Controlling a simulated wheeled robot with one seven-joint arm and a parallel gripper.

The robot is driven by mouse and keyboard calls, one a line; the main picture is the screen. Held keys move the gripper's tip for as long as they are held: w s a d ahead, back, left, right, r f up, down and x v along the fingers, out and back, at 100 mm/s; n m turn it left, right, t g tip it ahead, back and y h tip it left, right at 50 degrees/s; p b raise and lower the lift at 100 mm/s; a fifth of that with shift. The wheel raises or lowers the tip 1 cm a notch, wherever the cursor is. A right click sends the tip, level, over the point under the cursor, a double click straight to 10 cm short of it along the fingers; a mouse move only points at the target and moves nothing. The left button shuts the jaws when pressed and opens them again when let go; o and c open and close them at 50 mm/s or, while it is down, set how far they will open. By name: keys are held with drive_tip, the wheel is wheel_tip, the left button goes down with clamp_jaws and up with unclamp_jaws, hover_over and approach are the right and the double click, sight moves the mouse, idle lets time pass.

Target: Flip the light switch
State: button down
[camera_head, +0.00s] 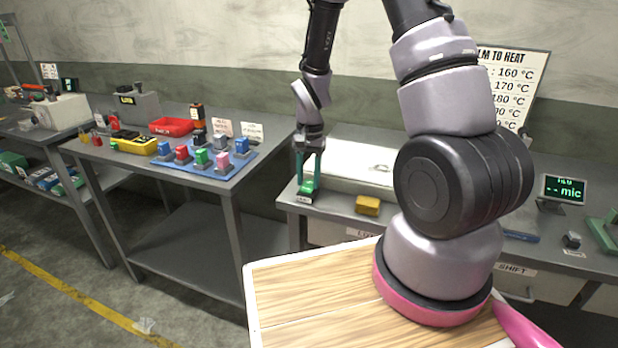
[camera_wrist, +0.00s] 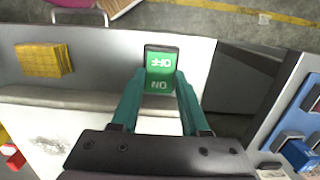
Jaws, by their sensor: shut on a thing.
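The light switch (camera_head: 309,187) is a small green rocker in a dark frame at the front left edge of the grey bench in the head view. In the wrist view the switch (camera_wrist: 160,60) shows the words OFF and ON, upside down. My gripper (camera_head: 308,178) reaches down to it with teal fingers. In the wrist view my gripper (camera_wrist: 160,80) has its fingertips at the two sides of the switch, shut on it. The rocker's tilt is hard to tell.
A yellow block (camera_head: 368,205) lies right of the switch. A white panel (camera_head: 352,160) lies behind it. A small display (camera_head: 564,189) stands at right.

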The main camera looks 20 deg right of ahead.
sight(309, 184)
idle(0.3)
drive_tip(key=shift+c, duration=2)
unclamp_jaws()
wheel_tip(309, 184, up, 11)
drive_tip(key=shift+d, duration=0.1)
